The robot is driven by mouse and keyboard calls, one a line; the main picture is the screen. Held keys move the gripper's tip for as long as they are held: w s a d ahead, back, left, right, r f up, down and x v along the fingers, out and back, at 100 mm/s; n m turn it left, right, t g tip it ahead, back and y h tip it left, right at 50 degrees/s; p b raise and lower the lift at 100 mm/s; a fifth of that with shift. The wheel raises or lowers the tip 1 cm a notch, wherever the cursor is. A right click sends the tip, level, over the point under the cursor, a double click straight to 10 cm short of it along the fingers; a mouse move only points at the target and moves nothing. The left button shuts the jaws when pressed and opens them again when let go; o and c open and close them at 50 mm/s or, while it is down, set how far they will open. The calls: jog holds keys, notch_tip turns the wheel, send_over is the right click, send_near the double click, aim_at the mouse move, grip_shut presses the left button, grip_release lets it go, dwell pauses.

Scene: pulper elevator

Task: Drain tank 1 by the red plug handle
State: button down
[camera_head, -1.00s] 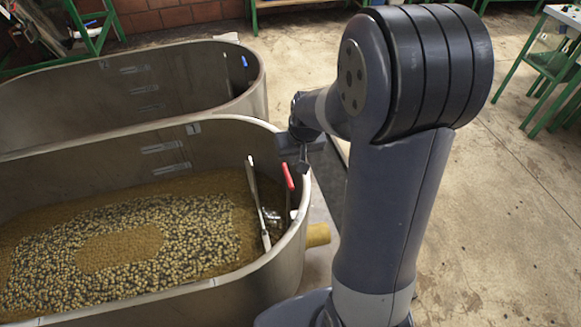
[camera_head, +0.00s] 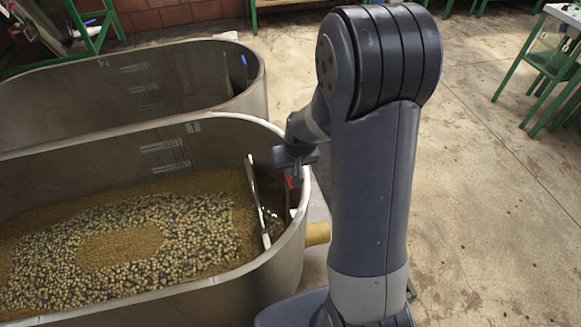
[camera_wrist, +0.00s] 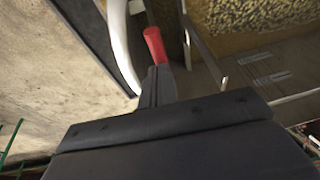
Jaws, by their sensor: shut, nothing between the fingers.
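Tank 1 (camera_head: 285,270), the near tank marked "1", holds beans in murky water. The red plug handle (camera_head: 291,182) stands inside its right end, close to the rim, partly hidden by my gripper in the head view. It also shows in the wrist view (camera_wrist: 154,45), just beyond my fingertips. My gripper (camera_head: 296,174) is shut, with nothing held, over the right end of the tank. Its fingers (camera_wrist: 158,75) point toward the handle in the wrist view. Whether they touch it, I cannot tell. The plug itself is hidden.
A second tank (camera_head: 225,90) stands behind tank 1. A pale divider (camera_head: 258,200) stands left of the handle. The tank's rim (camera_wrist: 122,50) runs beside my fingers. A yellow pipe (camera_head: 317,233) sticks out of the right end. Concrete floor (camera_head: 480,220) is open to the right.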

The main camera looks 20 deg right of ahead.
notch_tip(320, 180, down, 10)
jog(key=b, duration=0.9)
jog(key=shift+s+f, duration=0.2)
jog(key=shift+f, duration=0.15)
jog(key=w+p+v, duration=0.1)
jog(key=p+v, duration=0.2)
jog(key=v, duration=1.1)
jog(key=shift+w+d+r, duration=0.2)
jog(key=shift+d+r, duration=0.05)
jog(key=shift+r, duration=0.15)
